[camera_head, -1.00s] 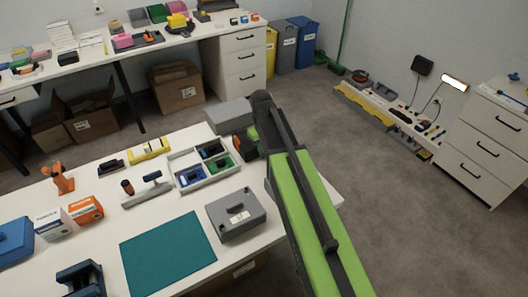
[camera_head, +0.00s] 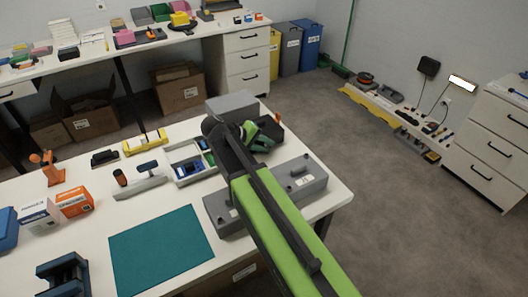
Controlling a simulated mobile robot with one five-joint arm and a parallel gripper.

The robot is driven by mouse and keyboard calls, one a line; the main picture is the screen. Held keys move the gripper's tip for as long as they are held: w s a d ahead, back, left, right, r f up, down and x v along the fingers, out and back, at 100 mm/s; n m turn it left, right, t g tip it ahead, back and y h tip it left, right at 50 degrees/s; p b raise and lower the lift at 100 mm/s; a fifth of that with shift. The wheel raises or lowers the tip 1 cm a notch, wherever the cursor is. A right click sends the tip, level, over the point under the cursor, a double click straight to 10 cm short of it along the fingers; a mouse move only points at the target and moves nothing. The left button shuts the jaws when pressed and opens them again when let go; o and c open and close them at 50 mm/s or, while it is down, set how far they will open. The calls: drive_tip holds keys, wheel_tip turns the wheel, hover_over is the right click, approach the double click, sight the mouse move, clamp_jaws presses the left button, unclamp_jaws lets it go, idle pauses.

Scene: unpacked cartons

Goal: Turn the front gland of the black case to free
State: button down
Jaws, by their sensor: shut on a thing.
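The black case (camera_head: 270,127) sits at the back right of the near white table, with a small orange piece (camera_head: 278,118) at its far side. My green and dark gripper (camera_head: 260,141) is at the case's near side, low against it. Its jaws are shut on a small part there, which looks to be the front gland. The gland itself is hidden by the jaws, so I cannot see which way it is turned.
A grey box (camera_head: 231,104) stands behind the case. Grey cases (camera_head: 300,182) lie to the right and under my arm. A white divided tray (camera_head: 183,150) is to the left. The teal mat (camera_head: 162,250) is clear.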

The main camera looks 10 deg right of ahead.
drive_tip(key=shift+s+a+f+h+b, duration=0.15)
drive_tip(key=shift+h+b, duration=0.15)
drive_tip(key=shift+b, duration=0.25)
drive_tip(key=c, duration=1.2)
unclamp_jaws()
drive_tip(key=shift+a+r+p, duration=0.2)
drive_tip(key=shift+r+p, duration=0.2)
drive_tip(key=p+v, duration=0.4)
drive_tip(key=v, duration=0.3)
drive_tip(key=shift+d, duration=0.1)
drive_tip(key=shift+s+a, duration=0.15)
drive_tip(key=shift+a, duration=0.1)
